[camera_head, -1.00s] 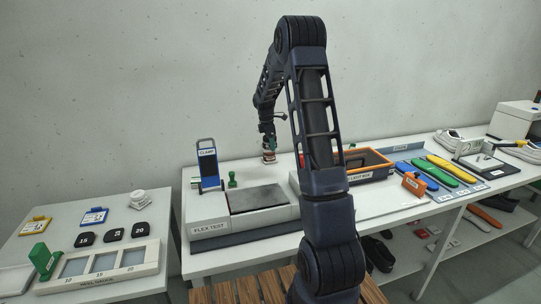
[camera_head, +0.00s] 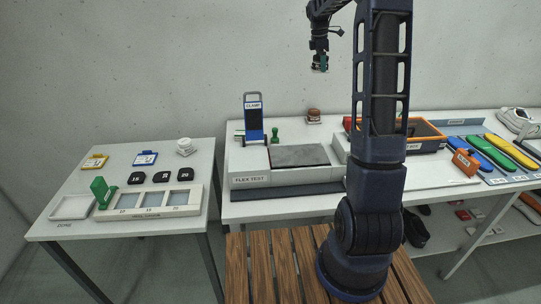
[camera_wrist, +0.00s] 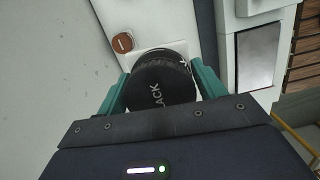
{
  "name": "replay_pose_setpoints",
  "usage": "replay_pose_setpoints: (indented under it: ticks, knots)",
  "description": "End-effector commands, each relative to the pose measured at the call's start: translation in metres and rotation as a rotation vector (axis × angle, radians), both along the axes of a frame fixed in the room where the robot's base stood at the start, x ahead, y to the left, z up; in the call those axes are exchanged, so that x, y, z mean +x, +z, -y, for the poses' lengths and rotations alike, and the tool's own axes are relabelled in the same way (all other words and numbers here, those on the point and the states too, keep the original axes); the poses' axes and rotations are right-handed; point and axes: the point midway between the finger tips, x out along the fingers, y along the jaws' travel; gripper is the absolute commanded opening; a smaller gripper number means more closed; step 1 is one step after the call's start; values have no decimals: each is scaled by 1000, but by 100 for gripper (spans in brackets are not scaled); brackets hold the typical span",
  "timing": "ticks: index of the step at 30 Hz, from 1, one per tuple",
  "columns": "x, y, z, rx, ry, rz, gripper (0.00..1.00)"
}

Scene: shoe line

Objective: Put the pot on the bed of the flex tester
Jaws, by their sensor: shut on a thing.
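My gripper (camera_wrist: 160,95) is shut on a black pot (camera_wrist: 158,84) whose top carries white lettering, partly legible as "LACK". In the head view my gripper (camera_head: 320,64) is raised in the air above the back of the table, and the held pot is too small there to read. The flex tester (camera_head: 262,179) is a white machine with a blue "CLAMP" frame at its left. Its dark grey bed (camera_head: 300,156) is bare. The bed also shows at the upper right of the wrist view (camera_wrist: 257,55), apart from the held pot.
A brown-topped pot (camera_head: 313,116) stands on the table behind the tester. A green-handled stamp-like piece (camera_head: 275,136) stands beside the clamp. An orange-rimmed light box (camera_head: 425,131) is to the right. A separate table (camera_head: 60,228) with gauge blocks is at left.

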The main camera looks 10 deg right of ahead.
Motion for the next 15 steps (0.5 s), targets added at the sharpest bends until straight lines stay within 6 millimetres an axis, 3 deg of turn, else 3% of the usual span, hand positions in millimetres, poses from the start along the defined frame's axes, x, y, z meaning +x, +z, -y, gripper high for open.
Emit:
replay_pose_setpoints:
  ticks: [5, 15]
  knots:
    - [0, 27, 0, 0, 0, 3, 20]
    - [-21, 29, -57, 4, 13, 1, 20]
